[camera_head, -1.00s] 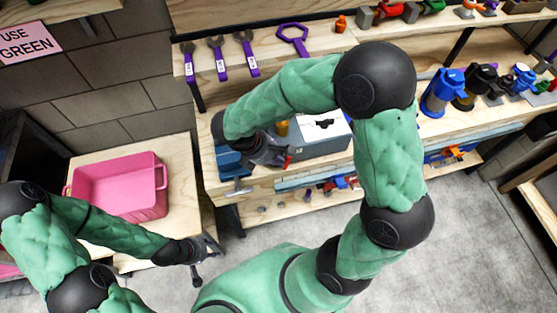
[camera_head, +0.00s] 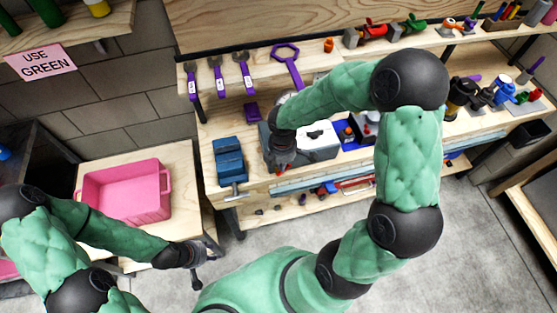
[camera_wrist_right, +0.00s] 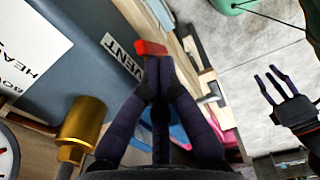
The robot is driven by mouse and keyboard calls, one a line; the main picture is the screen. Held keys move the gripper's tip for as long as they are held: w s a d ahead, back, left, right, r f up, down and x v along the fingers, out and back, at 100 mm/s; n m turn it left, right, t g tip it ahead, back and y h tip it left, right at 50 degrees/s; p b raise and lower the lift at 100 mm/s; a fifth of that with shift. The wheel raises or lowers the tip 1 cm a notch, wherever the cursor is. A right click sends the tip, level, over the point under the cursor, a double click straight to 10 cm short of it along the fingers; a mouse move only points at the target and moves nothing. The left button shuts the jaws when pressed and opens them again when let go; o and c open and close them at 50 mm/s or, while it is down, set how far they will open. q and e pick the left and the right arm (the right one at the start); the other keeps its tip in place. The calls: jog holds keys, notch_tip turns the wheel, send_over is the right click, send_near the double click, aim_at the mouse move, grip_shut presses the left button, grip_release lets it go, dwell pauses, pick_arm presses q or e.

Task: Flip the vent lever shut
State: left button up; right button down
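The red vent lever (camera_wrist_right: 150,48) shows in the right wrist view beside the word VENT on the grey-blue box (camera_wrist_right: 75,60). My right gripper (camera_wrist_right: 157,75) has its fingertips together right at the lever's near end. They seem to touch it, but I cannot tell whether they pinch it. In the head view the box (camera_head: 318,153) stands on the workbench, and my right gripper (camera_head: 282,165) is at its left front, mostly hidden by my arm. My left gripper (camera_head: 203,268) is open and empty by the pink bin's table; it also shows in the right wrist view (camera_wrist_right: 268,85).
A brass fitting (camera_wrist_right: 82,128) stands out from the box near my right fingers. A blue vise (camera_head: 228,160) sits left of the box on the workbench (camera_head: 217,128). A pink bin (camera_head: 125,190) is on the left table. Tools line the shelf above. The floor in front is clear.

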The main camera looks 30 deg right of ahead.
aim_at(290, 166)
jog(key=shift+s+d+f+y+p, duration=0.15)
jog(key=shift+d+y+p, duration=0.2)
jog(key=shift+y+p, duration=0.3)
jog(key=shift+s+d+r+y+p, duration=0.1)
jog(key=shift+d+y+p, duration=0.3)
jog(key=shift+p, duration=0.4)
jog(key=shift+d+f+p, duration=0.25)
jog(key=shift+p, duration=0.5)
jog(key=shift+s+d+f+p, duration=0.15)
jog(key=shift+d+f+p, duration=0.15)
jog(key=shift+d+p, duration=0.15)
jog(key=shift+d+f, duration=0.3)
jog(key=shift+f, duration=0.05)
jog(key=shift+a+f, duration=0.1)
jog(key=shift+a, duration=0.05)
jog(key=shift+a+f+b, duration=0.25)
jog(key=shift+a+b, duration=0.2)
jog(key=shift+a, duration=0.1)
